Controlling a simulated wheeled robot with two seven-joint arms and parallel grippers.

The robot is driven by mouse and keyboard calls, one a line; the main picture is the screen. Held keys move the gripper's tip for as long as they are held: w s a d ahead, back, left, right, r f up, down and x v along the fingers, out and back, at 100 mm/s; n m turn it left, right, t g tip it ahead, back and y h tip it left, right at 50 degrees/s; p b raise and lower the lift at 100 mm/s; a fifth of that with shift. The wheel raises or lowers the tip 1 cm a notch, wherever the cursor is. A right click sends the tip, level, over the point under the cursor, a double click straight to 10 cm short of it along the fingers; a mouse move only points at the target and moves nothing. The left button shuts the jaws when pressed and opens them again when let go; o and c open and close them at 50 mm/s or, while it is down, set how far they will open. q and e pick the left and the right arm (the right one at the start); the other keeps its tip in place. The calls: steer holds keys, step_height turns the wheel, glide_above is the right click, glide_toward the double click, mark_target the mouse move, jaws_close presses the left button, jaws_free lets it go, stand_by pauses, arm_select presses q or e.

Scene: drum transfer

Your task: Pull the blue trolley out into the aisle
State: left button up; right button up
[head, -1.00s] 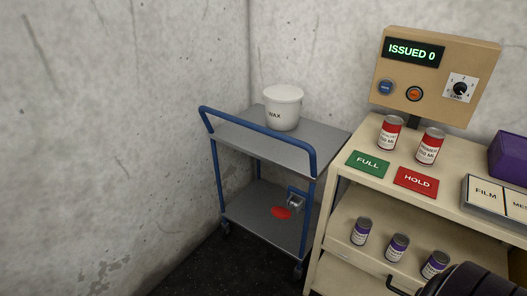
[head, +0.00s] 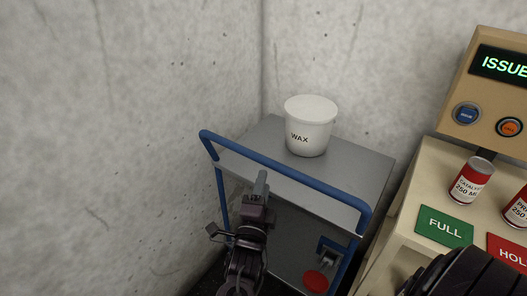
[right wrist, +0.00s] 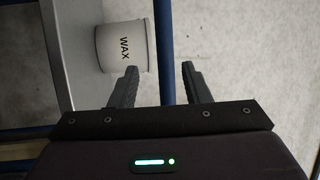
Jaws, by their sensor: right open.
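The blue trolley, with grey shelves (head: 350,176) and a blue tubular push handle (head: 300,175), stands in the corner against the concrete wall. My right gripper (head: 262,184) is at the handle's near side, with its fingertips just below the bar. In the right wrist view, the open fingers (right wrist: 160,85) have the blue handle bar (right wrist: 164,50) running between them. I cannot tell whether the bar is fully inside the jaws. A red pedal (head: 315,281) shows low on the trolley. My left gripper is not in view.
A white WAX tub (head: 308,128) stands upright on the trolley's top shelf. A beige bench (head: 440,165) is close on the trolley's right, with a red-labelled can (head: 470,182), a green FULL card (head: 444,226) and a red HOLD card (head: 509,250). The concrete wall (head: 100,130) bounds the left.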

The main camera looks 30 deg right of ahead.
mark_target(269, 167)
steer(key=shift+w+d+r+p, duration=0.3)
steer(key=shift+w+d+r, duration=0.05)
steer(key=shift+d+r, duration=0.2)
steer(key=shift+w+d+r+p, duration=0.25)
steer(key=shift+w+d+r, duration=0.15)
steer(key=shift+d, duration=0.15)
steer(key=x, duration=0.3)
steer(key=shift+w+d+f+p, duration=0.2)
steer(key=shift+w+f+p, duration=0.05)
steer(key=shift+p, duration=0.1)
steer(key=shift+w+d, duration=0.15)
steer(key=shift+d, duration=0.05)
steer(key=shift+w, duration=0.1)
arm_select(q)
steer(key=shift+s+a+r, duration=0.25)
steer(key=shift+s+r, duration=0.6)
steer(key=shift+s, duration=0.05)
arm_select(e)
jaws_close()
